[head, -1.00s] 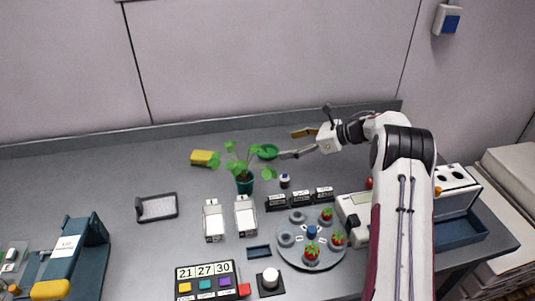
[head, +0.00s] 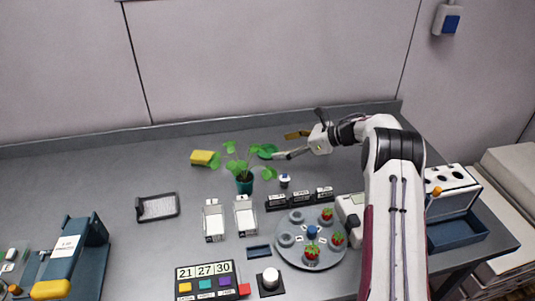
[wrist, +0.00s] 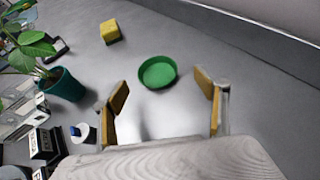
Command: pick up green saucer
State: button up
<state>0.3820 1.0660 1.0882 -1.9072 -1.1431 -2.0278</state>
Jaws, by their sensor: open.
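The green saucer (head: 266,151) is a small, shallow round dish lying on the grey table toward the back wall. In the wrist view the saucer (wrist: 157,72) sits ahead of my fingertips, roughly centred between them, with nothing in it. My gripper (head: 283,144) is open and empty, just right of the saucer, its fingers pointing left toward it. In the wrist view the yellow-padded fingers of my gripper (wrist: 162,92) stand wide apart and do not touch the saucer. Plant leaves partly cover the saucer's left side in the head view.
A potted plant (head: 244,185) stands left and in front of the saucer. A yellow sponge (head: 202,157) lies farther left. A small blue-topped white bottle (head: 284,181) and black labelled blocks (head: 300,199) stand in front. The back wall ledge (head: 250,123) is behind.

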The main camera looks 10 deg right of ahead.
aim_at(262, 152)
jog(key=x, duration=0.4)
jog(key=shift+s+a+f, duration=0.15)
jog(key=shift+s+a, duration=0.05)
jog(key=shift+s, duration=0.15)
jog(key=shift+w+a+f, duration=0.25)
jog(key=shift+w+a, duration=0.05)
jog(key=shift+a, duration=0.05)
jog(key=c, duration=1)
